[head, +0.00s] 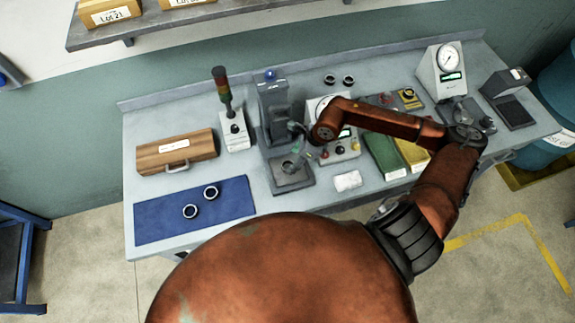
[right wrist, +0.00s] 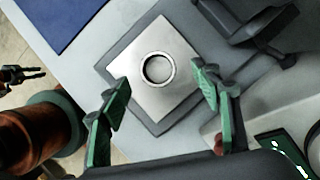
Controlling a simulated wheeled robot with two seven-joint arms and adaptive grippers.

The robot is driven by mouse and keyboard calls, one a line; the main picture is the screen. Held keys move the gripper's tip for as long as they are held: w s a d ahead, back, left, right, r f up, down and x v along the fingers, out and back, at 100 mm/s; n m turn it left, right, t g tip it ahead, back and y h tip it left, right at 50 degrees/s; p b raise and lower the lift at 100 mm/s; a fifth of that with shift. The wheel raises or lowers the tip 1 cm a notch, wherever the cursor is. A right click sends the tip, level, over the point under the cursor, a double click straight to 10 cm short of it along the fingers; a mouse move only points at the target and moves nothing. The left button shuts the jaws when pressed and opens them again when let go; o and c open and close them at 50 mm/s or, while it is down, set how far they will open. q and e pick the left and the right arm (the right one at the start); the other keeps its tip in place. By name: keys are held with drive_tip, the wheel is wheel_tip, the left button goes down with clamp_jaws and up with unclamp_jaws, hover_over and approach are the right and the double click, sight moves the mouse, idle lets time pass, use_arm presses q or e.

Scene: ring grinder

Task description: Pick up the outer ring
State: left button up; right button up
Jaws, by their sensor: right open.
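A metal ring (right wrist: 144,76) lies flat on the bright square plate (right wrist: 128,92) of the grinder in the right wrist view. In the head view this ring (head: 287,166) is small on the dark-edged plate. My right gripper (right wrist: 161,78) is open, its green finger pads on either side of the ring in the picture, apart from it and empty. In the head view my right gripper (head: 300,142) is partly hidden beside the grinder (head: 273,105). What looks like my left gripper (right wrist: 25,74) shows small at the left edge of the right wrist view; its jaws are unclear.
Two dark-sided rings (head: 211,186) (head: 190,205) lie on a blue mat (head: 150,226). Two more rings (head: 329,75) (head: 348,77) lie at the back. A wooden case (head: 160,157), a signal lamp (head: 222,90) and a dial gauge (head: 440,66) stand on the bench (head: 262,205).

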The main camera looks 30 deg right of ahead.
sight(286, 168)
drive_tip(key=shift+p+x, duration=0.35)
drive_tip(key=shift+x, duration=1.6)
drive_tip(key=shift+s, duration=0.2)
drive_tip(key=shift+c, duration=0.5)
drive_tip(key=c, duration=1.3)
drive_tip(key=shift+r, duration=0.1)
drive_tip(key=shift+c, duration=0.2)
